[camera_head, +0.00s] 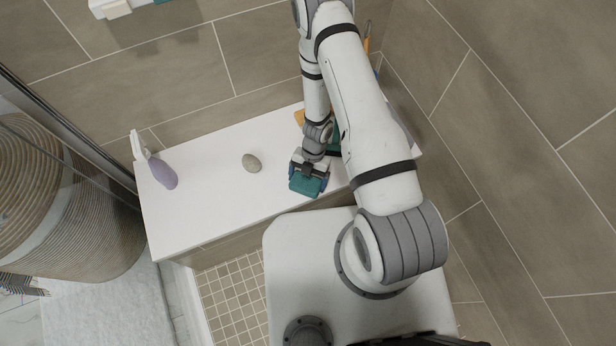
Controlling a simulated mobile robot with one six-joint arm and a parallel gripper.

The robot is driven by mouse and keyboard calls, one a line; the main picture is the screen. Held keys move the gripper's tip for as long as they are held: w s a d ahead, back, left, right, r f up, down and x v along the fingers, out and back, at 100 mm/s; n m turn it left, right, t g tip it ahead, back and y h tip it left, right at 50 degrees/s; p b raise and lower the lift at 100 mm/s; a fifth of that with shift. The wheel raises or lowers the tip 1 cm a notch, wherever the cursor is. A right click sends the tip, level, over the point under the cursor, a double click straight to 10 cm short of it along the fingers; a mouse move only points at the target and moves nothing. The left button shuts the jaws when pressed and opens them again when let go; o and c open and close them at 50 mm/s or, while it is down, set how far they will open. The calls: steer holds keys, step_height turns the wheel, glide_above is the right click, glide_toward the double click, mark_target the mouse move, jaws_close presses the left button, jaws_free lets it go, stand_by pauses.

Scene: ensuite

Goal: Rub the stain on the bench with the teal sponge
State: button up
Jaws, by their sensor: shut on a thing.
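The teal sponge (308,185) is in my gripper (309,172), which is shut on it. The sponge is over the front part of the white bench (210,205), right of its middle. I cannot tell whether it touches the bench top. I see no stain on the bare part of the bench; the gripper, sponge and arm hide part of the top.
A grey stone (252,163) lies on the bench left of my gripper. A lilac spray bottle (163,172) is at the bench's left end. An orange item (299,117) shows partly behind my arm. Tiled walls close off the back and right. Bench top between stone and bottle is clear.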

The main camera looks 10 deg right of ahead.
mark_target(305, 183)
steer(key=shift+r+p, duration=2.25)
steer(key=shift+r, duration=0.45)
steer(key=shift+w, duration=0.1)
step_height(305, 183, up, 3)
steer(key=p, duration=0.3)
